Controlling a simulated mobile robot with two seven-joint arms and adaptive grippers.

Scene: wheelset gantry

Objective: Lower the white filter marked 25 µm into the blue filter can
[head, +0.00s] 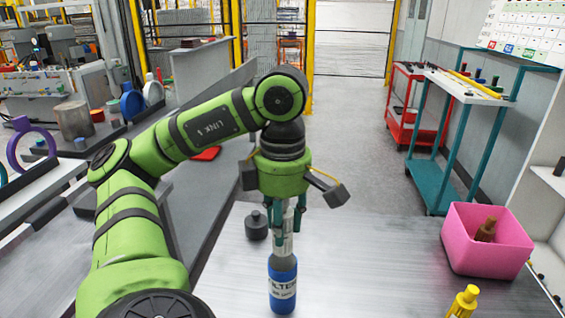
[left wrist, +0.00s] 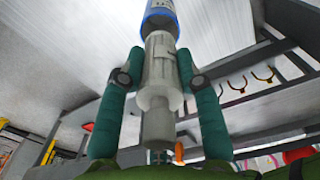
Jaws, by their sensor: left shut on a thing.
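The white filter (head: 287,243) is a pale, slim cylinder held upright, with a grey, stepped end towards my wrist. My left gripper (head: 286,225) is shut on it, with one teal finger on each side. The blue filter can (head: 282,289), with a white band lettered "FILTER", stands upright on the grey table directly below. In the left wrist view the filter (left wrist: 160,70) lines up with the blue can (left wrist: 160,10). The filter's lower end meets the can's mouth; I cannot tell how far inside it is. No 25 µm mark is readable. My right gripper is not in view.
A dark grey, weight-like object (head: 256,226) stands just left of the filter. A pink bin (head: 486,252) with a brown item inside is at the right, and a yellow bottle-like object (head: 463,302) is at the front right. The table (head: 370,260) between is clear.

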